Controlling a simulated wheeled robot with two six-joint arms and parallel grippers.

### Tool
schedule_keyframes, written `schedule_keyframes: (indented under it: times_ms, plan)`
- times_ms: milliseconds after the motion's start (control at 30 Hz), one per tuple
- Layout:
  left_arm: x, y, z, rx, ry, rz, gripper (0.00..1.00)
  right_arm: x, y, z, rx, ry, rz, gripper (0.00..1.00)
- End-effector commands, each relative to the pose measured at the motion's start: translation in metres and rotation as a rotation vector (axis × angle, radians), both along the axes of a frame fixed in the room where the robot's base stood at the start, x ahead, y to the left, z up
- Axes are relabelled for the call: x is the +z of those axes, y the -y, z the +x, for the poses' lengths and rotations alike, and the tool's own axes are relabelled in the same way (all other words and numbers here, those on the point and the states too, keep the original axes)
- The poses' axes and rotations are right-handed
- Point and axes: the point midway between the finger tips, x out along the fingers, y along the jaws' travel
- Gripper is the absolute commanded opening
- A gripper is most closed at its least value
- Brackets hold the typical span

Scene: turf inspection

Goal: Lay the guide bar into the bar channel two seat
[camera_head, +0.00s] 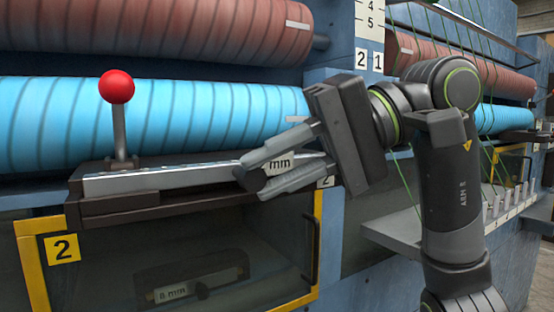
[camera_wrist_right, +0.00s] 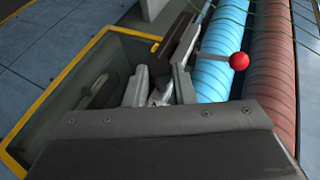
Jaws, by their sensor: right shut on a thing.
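My right gripper (camera_head: 254,172) is shut on the guide bar (camera_head: 279,164), a dark piece with a white label that reads "mm". The fingers cover most of it, and it also shows only partly in the right wrist view. The bar channel two seat (camera_head: 130,208) is the dark ledge with a silver strip, above the yellow "2" sign. The held piece is at the right end of this ledge; I cannot tell whether it touches or lies in it. My left gripper is not in view.
A lever with a red ball (camera_head: 117,86) stands up at the seat's left; it also shows in the right wrist view (camera_wrist_right: 239,61). A blue roller (camera_head: 200,112) runs close behind. Below, a yellow-framed bin (camera_head: 35,262) holds a dark bar marked "8 mm" (camera_head: 185,278).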

Motion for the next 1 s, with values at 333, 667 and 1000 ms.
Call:
schedule_keyframes:
  times_ms: [333,667,1000]
  plan:
    - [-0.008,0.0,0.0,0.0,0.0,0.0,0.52,-0.008,0.0,0.0,0.001,0.001,0.001,0.0]
    - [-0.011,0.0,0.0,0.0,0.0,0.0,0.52,-0.012,0.0,0.0,0.001,0.001,0.001,0.31]
    - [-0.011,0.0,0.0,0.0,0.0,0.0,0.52,-0.012,0.0,0.0,0.0,-0.001,-0.001,0.48]
